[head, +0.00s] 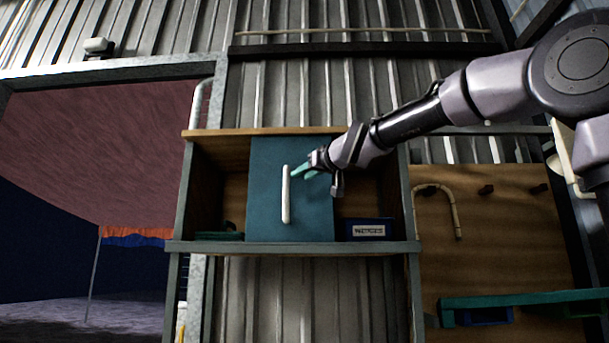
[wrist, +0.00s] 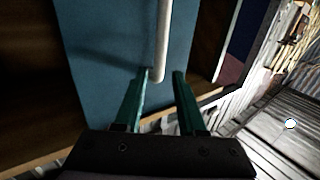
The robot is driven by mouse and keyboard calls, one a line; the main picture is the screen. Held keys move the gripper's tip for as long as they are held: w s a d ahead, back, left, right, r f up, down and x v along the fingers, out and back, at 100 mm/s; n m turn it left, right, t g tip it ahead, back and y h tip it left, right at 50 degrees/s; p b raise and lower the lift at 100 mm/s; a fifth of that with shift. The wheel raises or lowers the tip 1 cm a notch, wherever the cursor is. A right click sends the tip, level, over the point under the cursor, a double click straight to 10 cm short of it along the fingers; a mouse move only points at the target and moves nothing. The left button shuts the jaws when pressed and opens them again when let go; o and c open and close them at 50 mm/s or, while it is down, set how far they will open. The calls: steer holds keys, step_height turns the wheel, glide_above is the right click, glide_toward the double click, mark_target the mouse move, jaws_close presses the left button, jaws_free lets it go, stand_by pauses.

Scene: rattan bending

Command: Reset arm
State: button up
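My gripper (head: 300,172) is at the blue sliding panel (head: 262,205) of a wall cabinet, close to the upper part of the panel's white upright handle (head: 286,195). In the wrist view, its two green fingers (wrist: 163,74) are spread apart. The end of the white handle (wrist: 162,45) appears between and just beyond the fingertips, with the blue panel (wrist: 100,50) behind. I cannot tell whether a finger touches the handle. Nothing is seen clamped between the fingers. My arm reaches in from the upper right.
The wooden cabinet (head: 290,248) has open space on both sides of the panel. A blue labelled box (head: 369,229) sits at its right. A bent cane (head: 455,215) hangs on the wooden board (head: 500,235) at right. A doorway with hanging fabric (head: 100,140) is at left.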

stand_by(0.3)
steer(key=s+d+f+m+g+h, duration=0.2)
steer(key=s+d+f, duration=0.6)
steer(key=f, duration=0.4)
steer(key=s+d+f+m+g+h, duration=0.3)
steer(key=s+d+f+m, duration=0.2)
steer(key=s+d+f, duration=0.3)
steer(key=s+d+f+m+g+h, duration=0.3)
steer(key=s+d+f, duration=0.5)
steer(key=d+f, duration=0.4)
step_height(320, 180, down, 5)
steer(key=shift+f+m, duration=0.1)
steer(key=shift+m, duration=0.4)
steer(key=shift+d, duration=0.1)
